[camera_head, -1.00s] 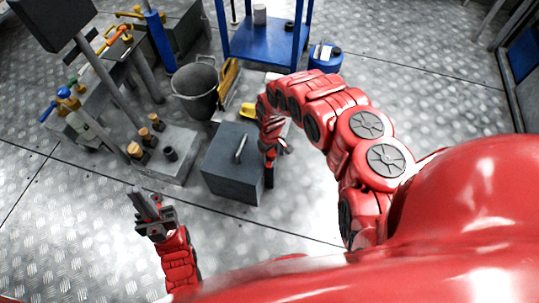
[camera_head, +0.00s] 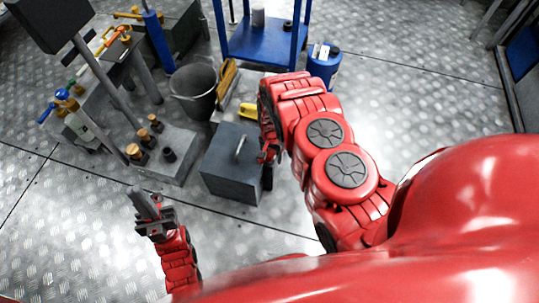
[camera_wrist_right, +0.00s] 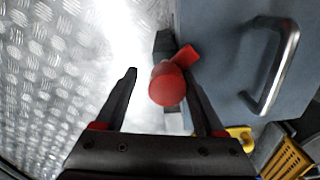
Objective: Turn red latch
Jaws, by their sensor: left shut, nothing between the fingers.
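The red latch (camera_wrist_right: 168,85) shows in the right wrist view, a round red knob with a short red arm, on the side of a grey box (camera_wrist_right: 218,55). My right gripper (camera_wrist_right: 162,76) is open, with one finger on each side of the latch. The right finger lies close to the latch; I cannot tell if it touches. In the head view the grey box (camera_head: 228,178) stands on the floor with my right gripper (camera_head: 267,157) at its right side, largely hiding the latch. My left gripper (camera_head: 138,191) is shut and empty, away from the box at lower left.
The box has a metal handle (camera_wrist_right: 275,68) on top. A grey bucket (camera_head: 194,92), a blue cart (camera_head: 262,48) and a blue canister (camera_head: 324,66) stand behind. A block with several brass-topped valves (camera_head: 165,160) is left of the box. The floor in front is clear.

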